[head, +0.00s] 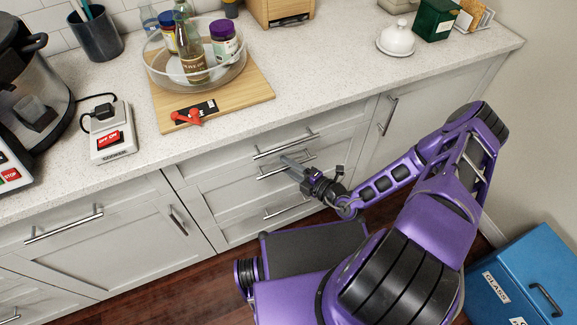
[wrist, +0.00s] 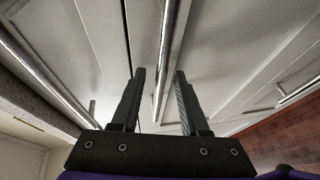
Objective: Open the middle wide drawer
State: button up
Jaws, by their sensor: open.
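The middle wide drawer (head: 236,178) is in the centre stack of white drawers in the head view, and its front looks flush with the cabinet. Its silver bar handle (head: 268,174) is partly hidden behind my gripper (head: 288,161). In the wrist view the handle (wrist: 170,40) runs lengthwise between the two fingertips of my gripper (wrist: 160,74). The fingers are open, one on each side of the bar, with visible gaps. I cannot tell how far the bar reaches in depth between them.
The top drawer's handle (head: 286,145) is just above and the bottom drawer's handle (head: 287,208) below. The counter (head: 330,75) overhangs, with a wooden board (head: 255,92) on it. A blue bin (head: 535,275) stands at the right. Wooden floor (head: 225,268) shows in front.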

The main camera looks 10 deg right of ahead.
grip_shut()
dwell(1.4)
